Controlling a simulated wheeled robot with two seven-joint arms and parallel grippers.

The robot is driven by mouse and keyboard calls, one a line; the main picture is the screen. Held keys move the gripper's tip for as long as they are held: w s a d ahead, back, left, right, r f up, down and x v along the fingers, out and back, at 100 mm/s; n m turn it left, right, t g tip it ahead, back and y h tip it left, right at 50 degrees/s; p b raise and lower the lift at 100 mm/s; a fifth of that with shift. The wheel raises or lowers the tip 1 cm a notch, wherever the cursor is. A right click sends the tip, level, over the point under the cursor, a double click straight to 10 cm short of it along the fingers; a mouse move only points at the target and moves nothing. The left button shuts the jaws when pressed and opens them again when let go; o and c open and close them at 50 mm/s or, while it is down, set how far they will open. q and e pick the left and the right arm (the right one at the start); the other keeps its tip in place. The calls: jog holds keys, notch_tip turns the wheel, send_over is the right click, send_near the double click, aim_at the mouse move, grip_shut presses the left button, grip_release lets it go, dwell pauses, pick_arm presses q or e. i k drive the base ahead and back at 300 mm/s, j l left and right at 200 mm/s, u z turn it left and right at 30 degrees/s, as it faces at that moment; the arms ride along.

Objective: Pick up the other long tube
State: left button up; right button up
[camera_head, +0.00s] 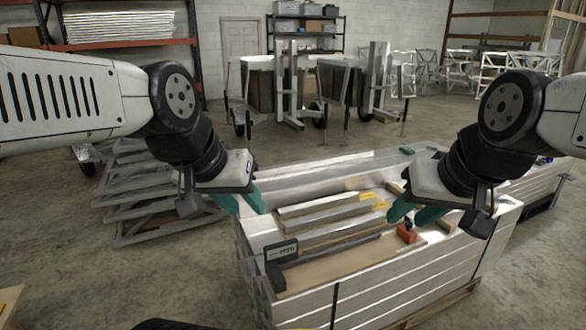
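Two long pale tubes lie side by side across the top of a stack of aluminium profiles (400,292). The far tube (318,204) and the near tube (322,218) each have a yellow mark near the right end. My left gripper (246,211) is open and empty, with teal fingers above the left edge of the stack, left of the tubes' left ends. My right gripper (407,222) is open and seems empty, with teal fingers pointing down just right of the tubes' right ends. Neither gripper is visibly touching a tube.
A digital caliper (282,252) lies at the front left of the stack top, its bar running right. A small orange object (406,233) is just below my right gripper. A green object (406,150) lies on the far side. Metal frames (150,190) are stacked at left.

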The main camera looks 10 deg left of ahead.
aim_at(270, 170)
jog(key=i+j, duration=0.1)
jog(key=j, duration=1.9)
jog(key=i+j, duration=0.5)
jog(key=i, duration=0.15)
jog(key=i+j, duration=0.5)
jog(key=i, duration=0.15)
jog(key=i+l, duration=0.1)
jog(key=i, duration=0.75)
jog(key=j+u, duration=0.05)
